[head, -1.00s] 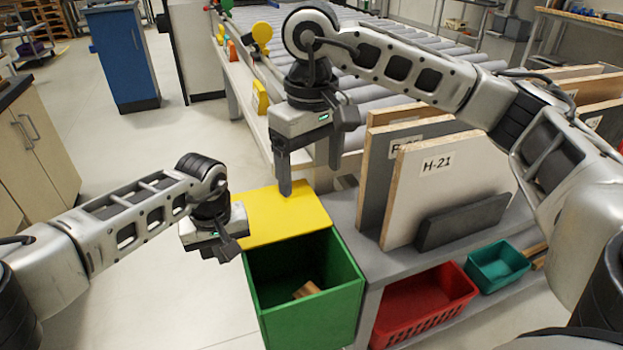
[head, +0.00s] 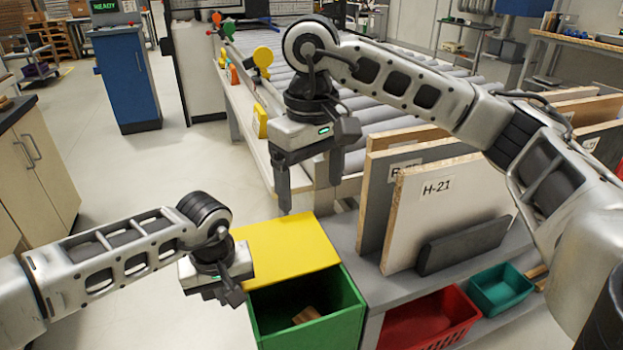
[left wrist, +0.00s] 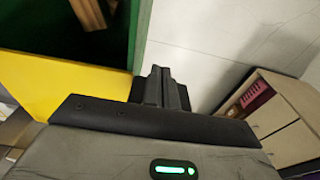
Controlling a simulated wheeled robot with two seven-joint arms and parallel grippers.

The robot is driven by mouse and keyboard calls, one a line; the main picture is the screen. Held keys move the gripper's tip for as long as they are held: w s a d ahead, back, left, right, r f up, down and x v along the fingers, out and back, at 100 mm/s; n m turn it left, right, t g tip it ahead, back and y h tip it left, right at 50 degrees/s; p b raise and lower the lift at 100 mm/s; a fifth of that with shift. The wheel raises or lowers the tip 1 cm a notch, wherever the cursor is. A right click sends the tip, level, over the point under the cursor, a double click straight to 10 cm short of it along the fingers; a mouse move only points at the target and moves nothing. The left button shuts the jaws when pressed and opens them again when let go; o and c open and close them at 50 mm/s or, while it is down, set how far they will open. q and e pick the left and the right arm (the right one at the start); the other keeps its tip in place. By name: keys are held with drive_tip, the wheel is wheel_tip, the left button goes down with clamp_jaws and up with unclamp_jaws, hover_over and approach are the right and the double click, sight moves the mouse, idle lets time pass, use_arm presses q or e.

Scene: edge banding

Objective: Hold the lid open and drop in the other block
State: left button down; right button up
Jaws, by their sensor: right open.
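A green bin (head: 335,322) with a yellow lid (head: 275,250) stands front centre in the head view. Its front part is open, and the lid spans the back part; I cannot tell its tilt. One wooden block (head: 306,315) lies inside, and wood also shows in the left wrist view (left wrist: 88,12). My left gripper (head: 234,296) is by the bin's left corner, beside the lid's edge. Its fingers (left wrist: 162,88) look closed together with nothing between them. My right gripper (head: 310,197) is open and empty, above and behind the lid, fingers pointing down. No other block is visible.
Panels, one marked H-21 (head: 425,215), stand on a grey bench right of the bin, with a dark slab (head: 465,245) in front. A red basket (head: 425,320) and a teal tray (head: 498,287) sit below. A roller conveyor (head: 385,110) lies behind. Left floor is clear.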

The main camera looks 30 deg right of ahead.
use_arm(q)
drive_tip(key=s+a, duration=0.4)
drive_tip(key=s, duration=1.1)
wheel_tip(320, 180, up, 10)
drive_tip(key=shift+d, duration=0.2)
idle(0.4)
idle(0.5)
